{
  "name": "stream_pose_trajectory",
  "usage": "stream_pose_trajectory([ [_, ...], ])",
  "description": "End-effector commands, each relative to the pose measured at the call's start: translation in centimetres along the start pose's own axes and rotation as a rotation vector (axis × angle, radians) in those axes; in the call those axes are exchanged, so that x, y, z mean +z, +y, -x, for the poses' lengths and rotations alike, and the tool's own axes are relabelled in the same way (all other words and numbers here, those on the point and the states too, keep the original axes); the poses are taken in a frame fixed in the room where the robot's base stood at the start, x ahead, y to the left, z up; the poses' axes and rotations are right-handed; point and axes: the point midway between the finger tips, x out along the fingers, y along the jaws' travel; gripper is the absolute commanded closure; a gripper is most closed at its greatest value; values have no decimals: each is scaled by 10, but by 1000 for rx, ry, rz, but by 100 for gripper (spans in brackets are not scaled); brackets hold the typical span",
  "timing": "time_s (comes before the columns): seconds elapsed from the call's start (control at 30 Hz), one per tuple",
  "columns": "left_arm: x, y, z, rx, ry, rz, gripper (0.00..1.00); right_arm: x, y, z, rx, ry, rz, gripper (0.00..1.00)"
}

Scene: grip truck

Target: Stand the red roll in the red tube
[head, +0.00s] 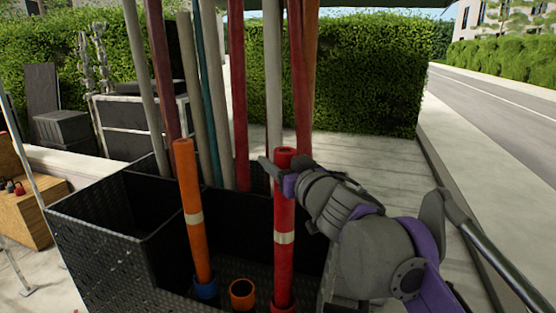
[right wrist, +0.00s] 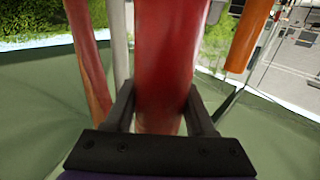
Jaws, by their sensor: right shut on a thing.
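The red roll (head: 284,205), with a pale band, stands nearly upright in the head view. My right gripper (head: 282,178) is shut on it near its top. In the right wrist view the red roll (right wrist: 165,60) passes between the two fingers of the right gripper (right wrist: 162,108). The red tube (head: 283,307) shows as a darker red rim around the roll's lower end at the bottom edge of the head view. How deep the roll sits is cut off there. My left gripper is not in view.
An orange roll (head: 193,200) stands in a blue tube (head: 205,289) to the left. An orange tube (head: 242,292) between the rolls is empty. A black bin (head: 110,245) surrounds them, with several long poles (head: 238,100) at the back. A hedge (head: 375,80) stands behind.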

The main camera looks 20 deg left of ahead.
Motion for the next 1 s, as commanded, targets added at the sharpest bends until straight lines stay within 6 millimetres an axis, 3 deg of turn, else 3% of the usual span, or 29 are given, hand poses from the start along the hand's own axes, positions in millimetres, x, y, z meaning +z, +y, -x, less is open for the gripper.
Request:
stream_pose_trajectory([
  [0.93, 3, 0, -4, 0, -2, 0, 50, 6, 0, 0, -1, 0, 0, 100],
  [0.97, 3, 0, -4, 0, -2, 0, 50, 6, 0, 0, -1, 0, 0, 43],
  [1.0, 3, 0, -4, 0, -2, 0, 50, 6, 0, 0, -1, 0, 0, 36],
])
